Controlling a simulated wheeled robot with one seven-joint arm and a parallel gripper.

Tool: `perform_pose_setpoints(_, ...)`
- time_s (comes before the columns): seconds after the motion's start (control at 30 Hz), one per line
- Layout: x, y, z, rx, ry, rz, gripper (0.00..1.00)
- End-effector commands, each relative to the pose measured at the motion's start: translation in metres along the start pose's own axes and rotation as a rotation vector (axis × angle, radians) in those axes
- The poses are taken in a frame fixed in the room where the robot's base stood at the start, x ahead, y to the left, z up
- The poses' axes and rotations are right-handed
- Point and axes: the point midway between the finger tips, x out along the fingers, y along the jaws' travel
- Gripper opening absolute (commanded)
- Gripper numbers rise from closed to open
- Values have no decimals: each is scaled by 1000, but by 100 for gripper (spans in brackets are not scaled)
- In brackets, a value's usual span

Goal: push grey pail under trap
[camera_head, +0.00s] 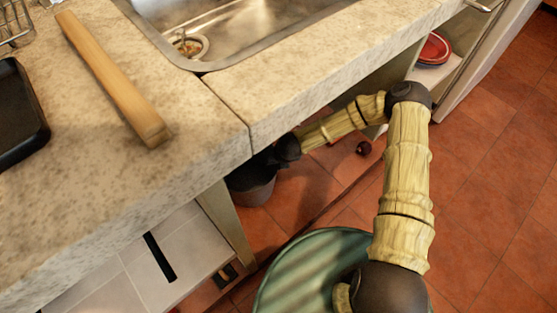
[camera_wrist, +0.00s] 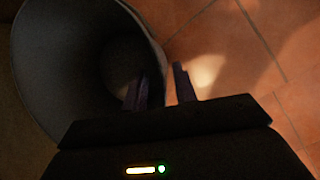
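One finger shows over the pail's inside and the other outside the rim; I cannot tell whether either touches. In the head view my gripper (camera_head: 272,160) is dark and partly hidden by the counter. The trap is not in view; the counter hides the space below the sink.
The sink (camera_head: 235,22) with a drain strainer (camera_head: 190,46) is set in the stone counter (camera_head: 200,135). A rolling pin-like wooden piece (camera_head: 110,75) and a black pan (camera_head: 18,110) lie on it. Open floor is at right.

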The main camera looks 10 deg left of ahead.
Motion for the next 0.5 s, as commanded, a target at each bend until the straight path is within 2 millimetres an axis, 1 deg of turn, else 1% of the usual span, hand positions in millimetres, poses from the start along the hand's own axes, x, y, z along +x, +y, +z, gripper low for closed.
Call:
perform_pose_setpoints(0.03,10,0,-3,1,0,0,28)
perform_pose_setpoints(0.2,24,-1,-4,2,-2,-1,28)
perform_pose_setpoints(0.33,27,-1,-5,3,-1,-2,28)
perform_pose_setpoints(0.5,27,0,-4,4,-1,-2,28)
